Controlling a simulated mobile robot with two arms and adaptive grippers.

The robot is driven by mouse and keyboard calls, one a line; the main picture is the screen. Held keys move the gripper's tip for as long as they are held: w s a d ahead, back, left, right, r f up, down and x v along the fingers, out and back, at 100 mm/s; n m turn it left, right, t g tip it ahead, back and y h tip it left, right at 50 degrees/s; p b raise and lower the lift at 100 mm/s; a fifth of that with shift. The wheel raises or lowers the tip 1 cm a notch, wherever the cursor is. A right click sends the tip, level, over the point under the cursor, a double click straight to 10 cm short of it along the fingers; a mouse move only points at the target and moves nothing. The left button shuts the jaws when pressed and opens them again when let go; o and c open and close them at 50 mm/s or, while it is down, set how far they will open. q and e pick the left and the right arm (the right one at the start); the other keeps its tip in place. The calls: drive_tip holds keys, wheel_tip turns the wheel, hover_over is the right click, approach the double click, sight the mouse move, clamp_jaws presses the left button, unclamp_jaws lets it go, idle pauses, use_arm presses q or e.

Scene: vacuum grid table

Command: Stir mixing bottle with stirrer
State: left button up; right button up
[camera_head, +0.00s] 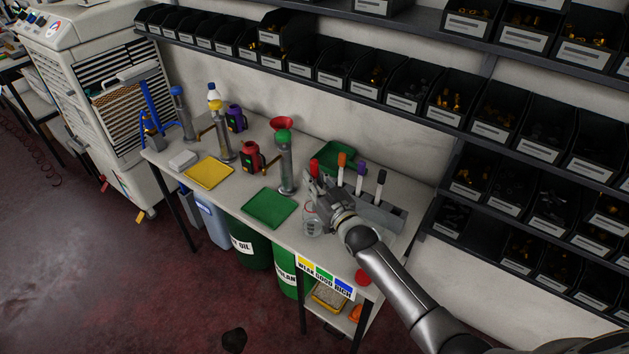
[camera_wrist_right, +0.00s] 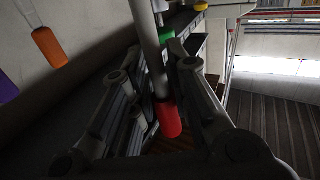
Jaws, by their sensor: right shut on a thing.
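My right gripper (camera_head: 322,192) is shut on a stirrer with a red handle (camera_head: 314,168). In the right wrist view the red handle (camera_wrist_right: 168,119) and grey rod sit between the two fingers (camera_wrist_right: 165,95). A clear glass mixing bottle (camera_head: 312,226) stands on the table just below and left of the gripper. I cannot tell whether the stirrer's lower end is inside the bottle, as the gripper covers it. My left gripper is not in view.
A grey rack (camera_head: 392,217) right of the gripper holds stirrers with orange (camera_head: 342,159), purple (camera_head: 361,168) and black handles. Green (camera_head: 270,208) and yellow (camera_head: 208,172) trays, a red-funnelled cylinder (camera_head: 286,170) and jugs stand leftward. Shelved bins (camera_head: 490,131) line the back wall.

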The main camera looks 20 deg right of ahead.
sight(314, 160)
drive_tip(key=shift+r+p, duration=3.05)
drive_tip(key=shift+r, duration=0.8)
wheel_tip(314, 160, up, 4)
drive_tip(key=p, duration=0.3)
drive_tip(key=shift+p, duration=0.3)
